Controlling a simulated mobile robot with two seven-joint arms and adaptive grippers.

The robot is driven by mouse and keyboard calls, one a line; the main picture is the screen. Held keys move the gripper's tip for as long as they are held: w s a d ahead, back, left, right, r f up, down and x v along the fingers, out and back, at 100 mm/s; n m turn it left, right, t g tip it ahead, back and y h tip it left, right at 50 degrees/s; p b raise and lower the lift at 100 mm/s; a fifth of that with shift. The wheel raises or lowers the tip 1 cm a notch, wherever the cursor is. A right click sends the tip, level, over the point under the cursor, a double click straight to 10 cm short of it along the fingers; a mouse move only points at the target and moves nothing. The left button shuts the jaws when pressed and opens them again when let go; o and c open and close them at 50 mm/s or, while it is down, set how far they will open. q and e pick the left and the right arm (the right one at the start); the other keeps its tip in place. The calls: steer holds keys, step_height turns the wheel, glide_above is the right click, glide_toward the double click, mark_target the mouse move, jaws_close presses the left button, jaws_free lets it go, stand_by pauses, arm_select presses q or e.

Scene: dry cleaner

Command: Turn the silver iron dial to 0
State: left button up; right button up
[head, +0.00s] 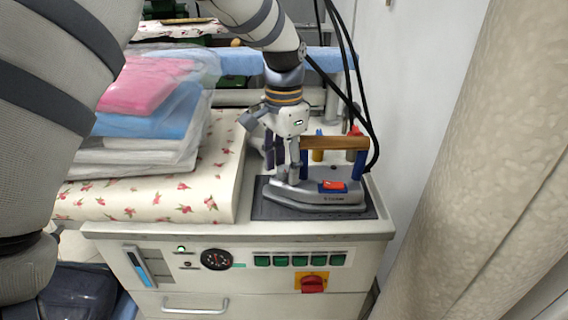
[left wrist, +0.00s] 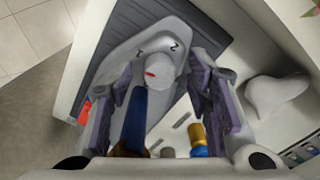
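The silver iron (head: 318,197) with its wooden handle (head: 335,143) rests on a dark pad (head: 265,211) on the white worktop. In the left wrist view, its round pale dial (left wrist: 160,76) has a red mark on its left side, and the numerals 1 and 2 are printed beyond it. No 0 can be made out. My left gripper (head: 296,170) points down at the iron's left part. In the left wrist view its fingers (left wrist: 162,72) are apart, one on each side of the dial, with no clear contact. My right gripper is not in view.
Black cables (head: 360,100) hang behind the iron. Folded clothes in plastic (head: 150,95) lie on the flowered ironing board (head: 165,195) at left. The front panel has a red switch (head: 313,284) and green buttons. A wall stands close at right.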

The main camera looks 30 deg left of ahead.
mark_target(283, 170)
arm_select(q)
steer(key=shift+r, duration=0.1)
step_height(283, 170, up, 12)
step_height(283, 170, down, 12)
steer(key=m, duration=0.6)
steer(key=shift+m+t, duration=0.3)
jaws_close()
